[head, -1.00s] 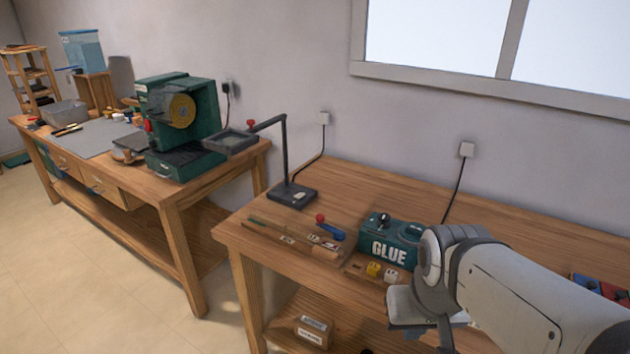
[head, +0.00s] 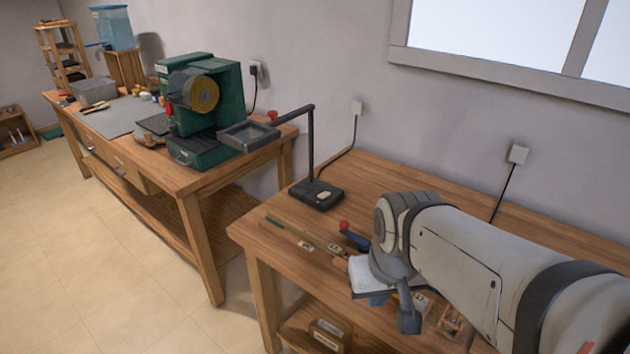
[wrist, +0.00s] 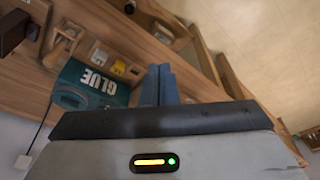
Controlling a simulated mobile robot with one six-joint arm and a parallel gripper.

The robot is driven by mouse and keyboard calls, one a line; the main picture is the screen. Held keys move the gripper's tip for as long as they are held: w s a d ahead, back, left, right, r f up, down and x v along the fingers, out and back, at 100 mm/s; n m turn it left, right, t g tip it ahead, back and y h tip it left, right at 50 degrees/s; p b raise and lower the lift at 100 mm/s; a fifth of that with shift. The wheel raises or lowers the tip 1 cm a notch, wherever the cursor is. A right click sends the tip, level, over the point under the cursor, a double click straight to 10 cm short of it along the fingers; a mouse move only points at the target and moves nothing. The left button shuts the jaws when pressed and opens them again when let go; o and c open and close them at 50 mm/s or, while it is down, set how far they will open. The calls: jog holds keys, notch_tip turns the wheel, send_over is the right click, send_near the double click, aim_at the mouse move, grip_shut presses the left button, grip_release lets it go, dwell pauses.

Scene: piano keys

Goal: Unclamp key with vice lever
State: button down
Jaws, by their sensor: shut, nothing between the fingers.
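My gripper (wrist: 159,70) shows its two blue fingers in the wrist view, closed together with nothing between them. It is over the front workbench, beside the glue box in that view. In the head view my arm covers most of the gripper. A blue piece with a red round knob (head: 344,226) lies on the workbench just left of my arm in the head view; I cannot tell whether it belongs to a vice. No vice, vice lever or clamped key can be made out for certain in either current view.
The front workbench (head: 375,175) holds a black lamp stand (head: 318,193) and thin strips near its left edge. A green machine (head: 200,110) stands on the far bench. Floor lies between the benches.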

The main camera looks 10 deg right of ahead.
aim_at(356, 235)
jog(key=w+a+f+n+t+h+b, duration=0.1)
jog(key=w+a+b, duration=0.1)
jog(key=w, duration=0.7)
jog(key=w+a+f+n+t+b, duration=0.1)
jog(key=w+b, duration=0.3)
jog(key=w, duration=0.5)
jog(key=w+a+f+n+t+h+b, duration=0.1)
jog(key=w+a+n+b, duration=0.1)
jog(key=w, duration=0.7)
jog(key=shift+a+h+b, duration=0.3)
jog(key=shift+a+b, duration=0.1)
jog(key=shift+b, duration=0.35)
jog(key=b+x, duration=0.1)
jog(key=x, duration=0.8)
jog(key=shift+f, duration=0.3)
jog(key=d, duration=0.1)
jog(key=w+d+f, duration=0.1)
jog(key=shift+w+d+f, duration=0.25)
jog(key=shift+w+d, duration=0.05)
jog(key=shift+d, duration=0.1)
jog(key=shift+w+d+f, duration=0.2)
jog(key=shift+d, duration=0.2)
